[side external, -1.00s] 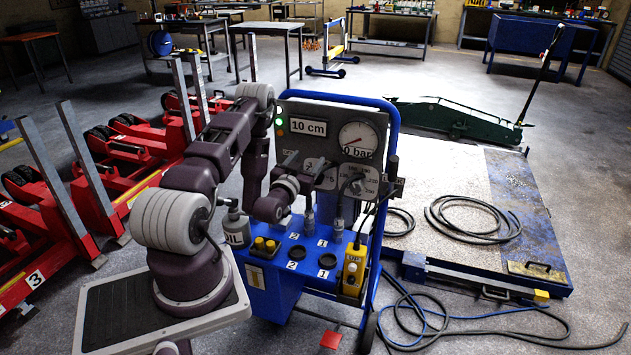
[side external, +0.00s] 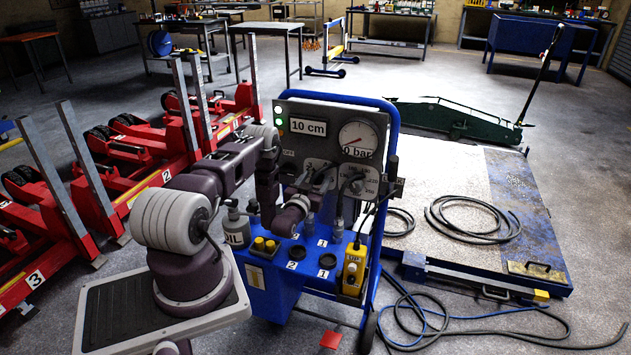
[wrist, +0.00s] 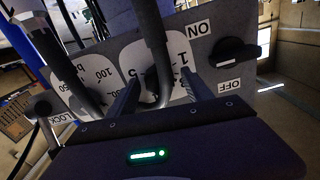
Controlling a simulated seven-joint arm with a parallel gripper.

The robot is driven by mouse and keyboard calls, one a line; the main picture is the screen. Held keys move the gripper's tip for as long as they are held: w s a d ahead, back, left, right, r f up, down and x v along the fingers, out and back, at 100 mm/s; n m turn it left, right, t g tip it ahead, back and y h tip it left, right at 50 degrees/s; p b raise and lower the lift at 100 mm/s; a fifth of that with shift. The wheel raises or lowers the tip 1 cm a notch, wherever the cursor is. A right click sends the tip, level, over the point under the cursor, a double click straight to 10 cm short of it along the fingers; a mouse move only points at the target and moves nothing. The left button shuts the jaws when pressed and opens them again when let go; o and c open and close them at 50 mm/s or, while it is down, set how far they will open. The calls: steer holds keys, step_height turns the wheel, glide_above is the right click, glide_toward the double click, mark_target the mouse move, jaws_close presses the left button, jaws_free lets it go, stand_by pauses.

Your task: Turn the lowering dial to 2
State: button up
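A white numbered plate (wrist: 172,52), with a 1 readable and other digits partly covered, sits on the grey panel in the wrist view, which shows it upside down. A dark knob (wrist: 150,84) shows low on this plate, partly hidden by a hose; I take it for the lowering dial, though its setting cannot be read. My gripper (wrist: 161,76) is open, its two fingers apart on either side of the knob area. Contact cannot be told. In the side view my wrist is low before the panel (side external: 289,166) and the fingertips are hard to make out.
A black ON/OFF switch (wrist: 235,53) is right of the fingers in the wrist view. A dark hose (wrist: 154,40) crosses before the plate. The display (side external: 308,127) reads 10 cm and the gauge (side external: 357,139) 0 bar. An oil bottle (side external: 235,222) stands beside my wrist.

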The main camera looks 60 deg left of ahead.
jaws_close()
steer(key=n, duration=0.4)
steer(key=shift+o, duration=0.9)
jaws_free()
steer(key=shift+s, duration=0.1)
steer(key=v, duration=0.7)
